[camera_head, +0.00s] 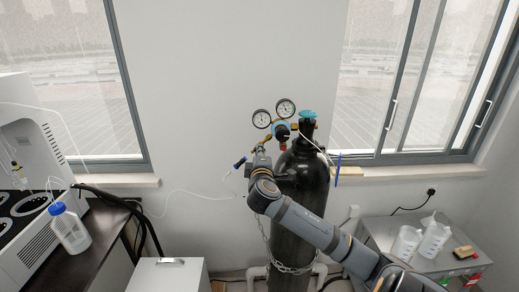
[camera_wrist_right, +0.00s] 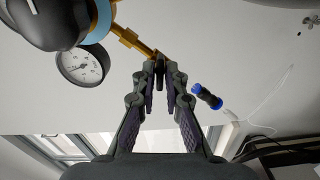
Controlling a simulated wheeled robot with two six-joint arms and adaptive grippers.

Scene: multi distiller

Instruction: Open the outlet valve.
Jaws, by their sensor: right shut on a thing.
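The regulator on the black gas cylinder (camera_head: 301,183) has two round gauges, one at the left (camera_head: 262,118) and one at the right (camera_head: 285,108). One gauge (camera_wrist_right: 82,64) also shows in the right wrist view. A brass outlet pipe (camera_wrist_right: 133,40) leads from the regulator to my right gripper (camera_wrist_right: 160,72). Its fingertips are closed around a small dark part at the pipe's end, which looks like the outlet valve; the fingers hide much of it. In the head view my right gripper (camera_head: 261,151) is left of the cylinder, below the gauges. My left gripper is not in view.
A blue-ended connector (camera_head: 240,163) with a thin white tube is close left of my right gripper. A chain (camera_head: 289,268) is around the cylinder.

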